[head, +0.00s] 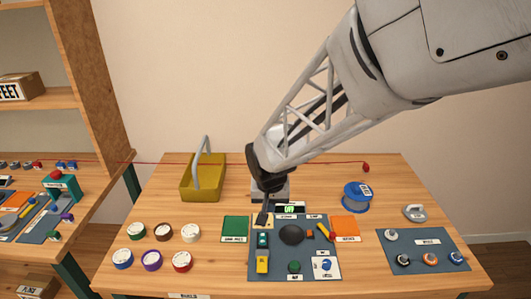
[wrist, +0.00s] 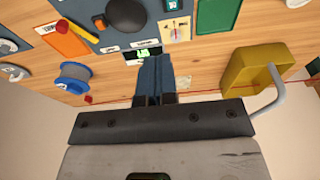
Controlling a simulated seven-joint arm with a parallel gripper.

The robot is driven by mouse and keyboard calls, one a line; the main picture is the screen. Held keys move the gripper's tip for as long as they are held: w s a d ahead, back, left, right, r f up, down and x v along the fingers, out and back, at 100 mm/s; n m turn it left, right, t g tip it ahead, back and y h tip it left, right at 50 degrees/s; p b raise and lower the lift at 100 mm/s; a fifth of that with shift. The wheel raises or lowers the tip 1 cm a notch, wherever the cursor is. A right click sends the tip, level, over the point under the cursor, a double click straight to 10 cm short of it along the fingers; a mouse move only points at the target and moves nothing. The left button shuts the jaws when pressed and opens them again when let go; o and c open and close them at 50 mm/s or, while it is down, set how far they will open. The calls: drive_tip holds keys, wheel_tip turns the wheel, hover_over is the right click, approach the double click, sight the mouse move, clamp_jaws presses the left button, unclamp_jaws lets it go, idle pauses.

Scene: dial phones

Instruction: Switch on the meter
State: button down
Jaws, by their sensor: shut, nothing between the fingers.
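A small display with green characters (head: 289,209), which look like OFF, sits at the back edge of the grey mat, partly behind my gripper. It appears to be the meter. The lit display also shows in the wrist view (wrist: 149,53), just beyond my fingertips. My gripper (head: 263,219) points down at the back left of the mat, next to the display. Its fingers are shut and empty, and they also show in the wrist view (wrist: 150,64). The gripper hides part of the meter's body. I cannot tell whether the fingertips touch anything.
A yellow basket (head: 203,184) stands at back left, a blue spool (head: 356,196) at right. Several coloured rolls lie front left.

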sight(263, 235)
drive_tip(key=shift+w+a+f, duration=0.6)
drive_tip(key=shift+a+f, duration=0.25)
drive_tip(key=shift+a, duration=0.1)
drive_tip(key=shift+f, duration=0.15)
drive_tip(key=shift+w+f, duration=0.45)
drive_tip(key=shift+f, duration=1.8)
drive_tip(key=shift+w+f, duration=0.4)
drive_tip(key=shift+f, duration=1.85)
drive_tip(key=shift+w+f, duration=0.45)
drive_tip(key=shift+f, duration=1.8)
